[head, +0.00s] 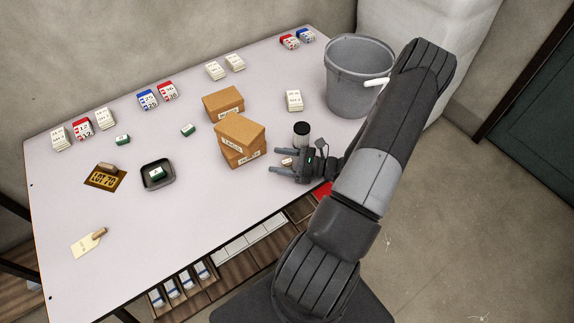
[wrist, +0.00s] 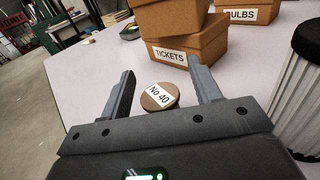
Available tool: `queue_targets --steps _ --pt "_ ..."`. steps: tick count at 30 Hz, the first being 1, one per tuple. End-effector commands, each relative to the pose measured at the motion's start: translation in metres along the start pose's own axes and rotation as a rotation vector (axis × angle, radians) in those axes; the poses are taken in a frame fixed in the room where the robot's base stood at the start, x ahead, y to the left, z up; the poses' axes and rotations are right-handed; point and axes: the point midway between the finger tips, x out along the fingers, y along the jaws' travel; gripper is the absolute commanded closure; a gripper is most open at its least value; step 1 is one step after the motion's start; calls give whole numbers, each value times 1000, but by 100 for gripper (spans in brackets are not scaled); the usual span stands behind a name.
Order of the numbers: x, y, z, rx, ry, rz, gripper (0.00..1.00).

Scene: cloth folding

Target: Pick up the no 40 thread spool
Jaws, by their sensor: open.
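The no 40 thread spool (wrist: 160,96) shows in the wrist view as a round brown top with a white "No 40" label. It sits on the table between the two fingers of my gripper (wrist: 161,70), with a gap on each side. In the head view a small part of the spool (head: 288,161) shows between the fingers of my gripper (head: 274,160), which is low over the table near its front edge. My gripper is open and holds nothing. The spool's lower part is hidden in the wrist view.
Brown boxes, one labelled TICKETS (wrist: 186,45), stand just beyond the fingertips. A dark-topped, ribbed white cylinder (head: 301,131) stands close beside my gripper. A grey bucket (head: 352,85) is at the back right.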

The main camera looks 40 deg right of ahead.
Motion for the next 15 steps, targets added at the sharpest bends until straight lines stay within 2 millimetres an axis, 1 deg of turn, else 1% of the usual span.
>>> queue_targets --steps 2,3,15 --pt "0 0 0 0 0 0 42" --pt "0 0 0 0 0 0 44" --pt "0 0 0 0 0 0 77"
